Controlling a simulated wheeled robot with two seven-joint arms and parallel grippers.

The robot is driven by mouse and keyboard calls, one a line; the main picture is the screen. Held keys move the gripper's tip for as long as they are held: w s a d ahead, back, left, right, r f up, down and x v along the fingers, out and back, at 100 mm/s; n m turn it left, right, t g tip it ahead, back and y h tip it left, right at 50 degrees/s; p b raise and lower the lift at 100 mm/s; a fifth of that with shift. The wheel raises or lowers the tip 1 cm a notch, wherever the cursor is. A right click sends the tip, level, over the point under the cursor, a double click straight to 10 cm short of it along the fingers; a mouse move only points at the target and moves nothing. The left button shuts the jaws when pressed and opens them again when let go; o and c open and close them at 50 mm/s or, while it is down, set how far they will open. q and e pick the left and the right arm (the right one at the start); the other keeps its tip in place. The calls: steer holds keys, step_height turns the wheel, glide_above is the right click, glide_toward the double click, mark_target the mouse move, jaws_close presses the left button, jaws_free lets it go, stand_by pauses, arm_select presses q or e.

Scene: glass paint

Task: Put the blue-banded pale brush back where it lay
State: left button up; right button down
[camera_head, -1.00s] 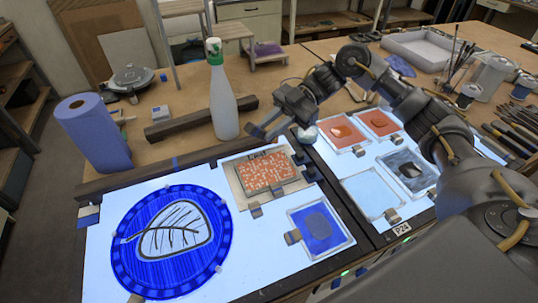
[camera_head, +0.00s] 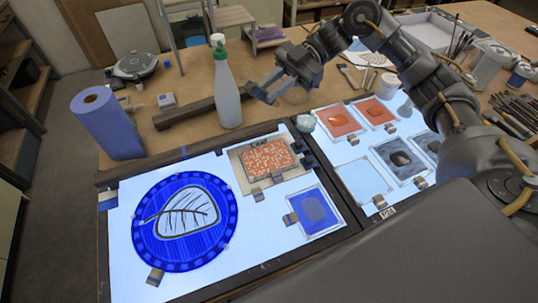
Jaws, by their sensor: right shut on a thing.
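My right gripper (camera_head: 262,92) is shut, above the far side of the table, just right of the white bottle with the green top (camera_head: 226,88). Its fingers point left and down. The blue-banded pale brush cannot be made out clearly at the fingers; it is thin or hidden there. Pale slender tools (camera_head: 348,77) lie on the wood beyond my right arm, too small to tell apart. My left gripper is not in view.
A dark bar (camera_head: 185,112) lies behind the light panel. The panel holds a blue leaf disc (camera_head: 150,237) and a blue glass tile (camera_head: 313,207). A small jar (camera_head: 306,122) stands at its back edge. A blue roll (camera_head: 107,122) stands at left.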

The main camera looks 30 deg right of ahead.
steer(key=h+p, duration=0.2)
steer(key=shift+w+r+p, duration=0.1)
steer(key=shift+r+p, duration=0.2)
steer(key=shift+r, duration=0.1)
steer(key=shift+f+h+p, duration=0.15)
steer(key=shift+h+p, duration=0.2)
steer(key=shift+h, duration=0.15)
steer(key=shift+a+f, duration=0.1)
steer(key=shift+f, duration=0.15)
steer(key=h+p, duration=0.1)
steer(key=p, duration=0.1)
steer(key=h+p, duration=0.1)
steer(key=p, duration=0.2)
steer(key=shift+r, duration=0.35)
steer(key=shift+f+t+h, duration=0.3)
steer(key=shift+f+h, duration=0.05)
steer(key=shift+h, duration=0.45)
steer(key=h, duration=0.2)
steer(key=shift+d+n+h, duration=0.2)
steer(key=shift+n+h, duration=0.1)
steer(key=shift+a+t+h, duration=0.25)
steer(key=shift+t+h, duration=0.05)
steer(key=shift+h, duration=0.2)
steer(key=shift+d+f, duration=0.1)
steer(key=shift+d, duration=0.2)
